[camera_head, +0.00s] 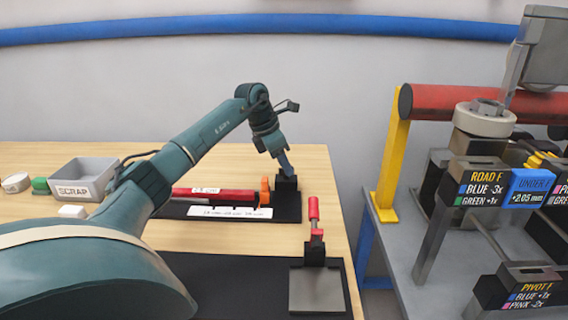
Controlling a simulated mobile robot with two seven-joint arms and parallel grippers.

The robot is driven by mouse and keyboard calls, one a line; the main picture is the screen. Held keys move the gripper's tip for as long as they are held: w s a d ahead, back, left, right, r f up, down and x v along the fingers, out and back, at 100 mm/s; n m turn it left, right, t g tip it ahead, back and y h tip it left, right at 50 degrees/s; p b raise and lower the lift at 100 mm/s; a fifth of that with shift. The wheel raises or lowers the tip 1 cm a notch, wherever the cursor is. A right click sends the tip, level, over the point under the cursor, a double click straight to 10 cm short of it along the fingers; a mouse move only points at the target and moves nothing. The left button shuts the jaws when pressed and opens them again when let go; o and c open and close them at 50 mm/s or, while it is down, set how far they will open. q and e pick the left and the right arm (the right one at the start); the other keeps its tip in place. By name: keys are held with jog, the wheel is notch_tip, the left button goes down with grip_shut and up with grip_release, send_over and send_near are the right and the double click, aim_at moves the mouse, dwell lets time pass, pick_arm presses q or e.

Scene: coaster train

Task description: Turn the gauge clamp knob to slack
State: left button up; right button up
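A long red gauge bar (215,195) lies on a black base (290,211) on the wooden table, behind a white label strip. An orange knob (265,190) stands at the bar's right end; it may be the clamp knob, but its setting is too small to read. A black block (287,186) is just right of it. My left gripper (286,172) points down at the top of this block, to the right of the orange knob. Its fingertips are small and partly merge with the block, so I cannot tell whether they touch it or grip anything. My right gripper is out of view.
A red-handled clamp (314,212) stands by a grey plate (317,290) at front right. A grey SCRAP bin (85,178) is at left. A grey bench (400,265) with a red tube (460,102) and labelled stands is at right, beyond a gap.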

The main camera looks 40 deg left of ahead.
pick_arm(q)
jog(key=shift+w+f, duration=0.1)
jog(key=shift+f, duration=0.05)
grip_shut()
dwell(0.4)
